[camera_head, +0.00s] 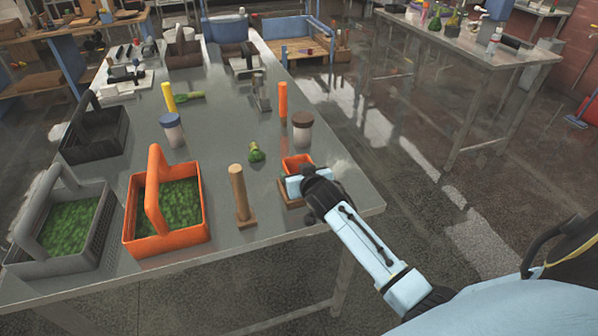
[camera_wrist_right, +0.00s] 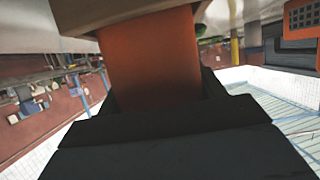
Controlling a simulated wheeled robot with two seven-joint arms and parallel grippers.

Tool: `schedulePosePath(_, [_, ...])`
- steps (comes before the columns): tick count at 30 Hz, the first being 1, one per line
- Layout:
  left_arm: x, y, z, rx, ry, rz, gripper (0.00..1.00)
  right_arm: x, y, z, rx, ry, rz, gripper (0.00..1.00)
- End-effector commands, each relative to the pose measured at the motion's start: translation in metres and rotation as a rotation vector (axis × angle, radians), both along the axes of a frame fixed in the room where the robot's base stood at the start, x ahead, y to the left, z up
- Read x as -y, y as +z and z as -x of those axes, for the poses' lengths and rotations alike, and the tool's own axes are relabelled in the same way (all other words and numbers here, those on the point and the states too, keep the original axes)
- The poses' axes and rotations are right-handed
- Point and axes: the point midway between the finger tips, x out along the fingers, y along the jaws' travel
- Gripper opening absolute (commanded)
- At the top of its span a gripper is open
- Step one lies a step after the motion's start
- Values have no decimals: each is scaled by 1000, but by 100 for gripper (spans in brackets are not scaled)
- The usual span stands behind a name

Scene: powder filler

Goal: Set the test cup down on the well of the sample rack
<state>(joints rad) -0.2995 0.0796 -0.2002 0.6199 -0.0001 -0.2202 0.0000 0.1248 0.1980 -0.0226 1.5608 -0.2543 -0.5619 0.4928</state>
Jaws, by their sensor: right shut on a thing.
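The orange test cup (camera_head: 297,161) is at the right front of the metal table, in my right gripper (camera_head: 303,184). It fills the middle of the right wrist view (camera_wrist_right: 155,65), between the dark jaws (camera_wrist_right: 165,115). The brown sample rack (camera_head: 287,194) shows just below and left of the gripper, partly hidden by it. In the wrist view a brown edge (camera_wrist_right: 125,30) lies across the end of the cup. I cannot tell whether the cup rests in the well or hangs just above it. My left gripper is out of view.
A wooden post on a base (camera_head: 239,195) stands close left of the rack. An orange basket with green contents (camera_head: 165,239) is further left. A small green item (camera_head: 256,152) and a brown-lidded jar (camera_head: 302,134) stand behind. The table's right edge is near.

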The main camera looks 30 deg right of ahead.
Motion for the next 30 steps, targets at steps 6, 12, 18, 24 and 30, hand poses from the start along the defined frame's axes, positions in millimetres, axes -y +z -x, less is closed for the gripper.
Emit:
schedulePosePath(6, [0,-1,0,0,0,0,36,0,-2,0,1,0,-1,44])
schedulePosePath(12, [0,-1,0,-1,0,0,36,0,-2,0,1,0,0,44])
schedulePosePath(18, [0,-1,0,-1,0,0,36,0,-3,0,0,0,0,89])
schedulePosePath(24, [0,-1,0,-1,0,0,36,0,-3,0,0,0,0,93])
schedulePosePath(30, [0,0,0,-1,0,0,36,-1,-2,4,-1,0,0,93])
